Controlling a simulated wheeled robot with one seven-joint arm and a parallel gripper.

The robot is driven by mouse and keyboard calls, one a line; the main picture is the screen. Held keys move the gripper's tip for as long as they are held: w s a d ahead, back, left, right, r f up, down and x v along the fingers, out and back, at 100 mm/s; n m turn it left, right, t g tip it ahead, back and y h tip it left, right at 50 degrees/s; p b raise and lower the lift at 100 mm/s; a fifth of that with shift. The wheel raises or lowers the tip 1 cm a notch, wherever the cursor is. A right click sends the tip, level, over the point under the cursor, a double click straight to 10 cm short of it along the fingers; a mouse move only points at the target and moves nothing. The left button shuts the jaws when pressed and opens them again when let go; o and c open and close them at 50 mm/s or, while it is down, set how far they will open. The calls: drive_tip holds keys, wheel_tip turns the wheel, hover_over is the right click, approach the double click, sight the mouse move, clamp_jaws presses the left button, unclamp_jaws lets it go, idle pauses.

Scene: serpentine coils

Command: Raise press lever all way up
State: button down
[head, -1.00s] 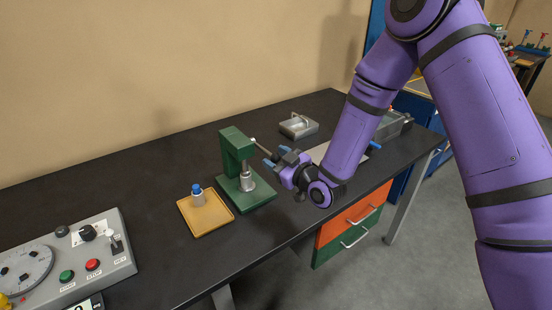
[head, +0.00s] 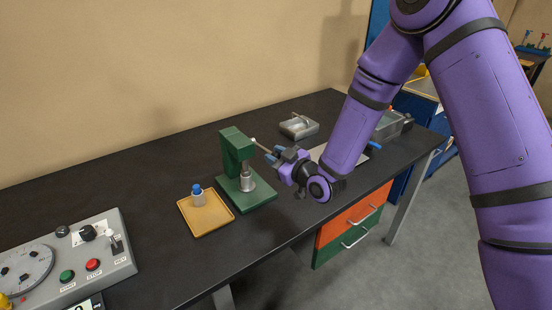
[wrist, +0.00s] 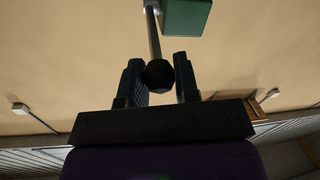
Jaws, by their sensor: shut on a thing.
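The green press (head: 236,152) stands on the dark bench in the head view, with a grey cylindrical part (head: 247,181) above its green base. Its thin lever (head: 260,146) sticks out to the right from the press head and slopes slightly down toward my gripper (head: 276,157). In the wrist view, the lever's dark knob (wrist: 158,74) sits between the two fingers of my gripper (wrist: 159,80), which is shut on it. The lever rod (wrist: 153,35) runs up to a green press part (wrist: 186,14). In the head view the knob is hidden by my fingers.
A yellow tray (head: 218,222) with a blue-topped grey piece (head: 198,195) lies left of the press. A control panel (head: 115,262) is at the front left. A grey tray (head: 299,127) and a grey bin (head: 393,126) stand to the right.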

drive_tip(key=shift+w+r+g+h, duration=0.15)
drive_tip(key=shift+r+g+h, duration=0.2)
drive_tip(key=shift+r, duration=0.35)
drive_tip(key=r+g, duration=0.1)
drive_tip(key=w+r+h, duration=0.1)
drive_tip(key=a+r+g+h, duration=0.1)
drive_tip(key=r, duration=0.1)
drive_tip(key=shift+w+m+g, duration=0.2)
drive_tip(key=shift+m+g, duration=0.1)
drive_tip(key=shift+g, duration=0.05)
drive_tip(key=shift+w+a+r+g+h, duration=0.2)
drive_tip(key=shift+w+r+g+h, duration=0.15)
drive_tip(key=shift+r+g, duration=0.1)
drive_tip(key=shift+w+a+r+g+h, duration=0.2)
drive_tip(key=shift+r+g+h, duration=0.1)
drive_tip(key=shift+r+g, duration=0.1)
drive_tip(key=shift+w+r, duration=0.15)
drive_tip(key=shift+r, duration=0.05)
drive_tip(key=w+a+r, duration=0.3)
drive_tip(key=w, duration=0.1)
drive_tip(key=shift+w+r, duration=0.25)
drive_tip(key=c, duration=0.8)
unclamp_jaws()
drive_tip(key=shift+f, duration=0.1)
drive_tip(key=shift+c, duration=0.2)
